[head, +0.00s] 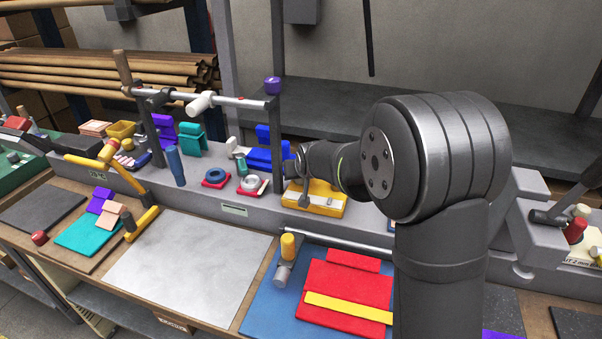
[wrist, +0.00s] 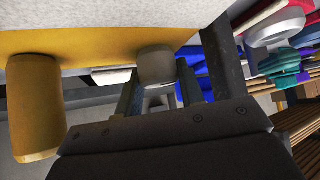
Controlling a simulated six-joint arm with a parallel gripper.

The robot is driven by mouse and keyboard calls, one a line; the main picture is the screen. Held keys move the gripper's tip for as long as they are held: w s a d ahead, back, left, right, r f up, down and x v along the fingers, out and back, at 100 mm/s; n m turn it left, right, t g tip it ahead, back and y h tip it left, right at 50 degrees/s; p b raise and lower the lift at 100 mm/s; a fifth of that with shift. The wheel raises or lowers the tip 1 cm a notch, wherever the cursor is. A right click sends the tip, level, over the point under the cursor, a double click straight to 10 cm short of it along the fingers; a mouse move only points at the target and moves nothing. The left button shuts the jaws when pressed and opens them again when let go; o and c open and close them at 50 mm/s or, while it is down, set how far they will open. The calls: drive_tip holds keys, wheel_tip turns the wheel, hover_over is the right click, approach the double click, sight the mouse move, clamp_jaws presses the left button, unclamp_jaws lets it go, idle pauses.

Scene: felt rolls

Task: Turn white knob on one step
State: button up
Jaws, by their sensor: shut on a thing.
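A short, pale grey-white knob (wrist: 156,64), in shade, shows in the wrist view in front of a yellow surface (wrist: 110,42); I take it for the white knob. My gripper (wrist: 158,92) is shut on it, one dark finger on each side. In the head view my gripper (head: 292,169) is beside the yellow block (head: 328,204) at the back of the bench, partly hidden by my own wrist. I cannot make out the held knob there. Any mark showing the knob's setting is not visible.
A yellow cylinder (wrist: 35,105) stands out close to the fingers in the wrist view. A white ring (head: 250,184) and blue pieces (head: 262,155) lie left of my gripper. The pale sheet (head: 190,262) in front is clear.

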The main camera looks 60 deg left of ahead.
drive_tip(key=shift+m+t, duration=0.5)
drive_tip(key=shift+m, duration=0.3)
drive_tip(key=o, duration=1)
drive_tip(key=v, duration=1.7)
drive_tip(key=shift+r, duration=0.25)
drive_tip(key=shift+s, duration=0.1)
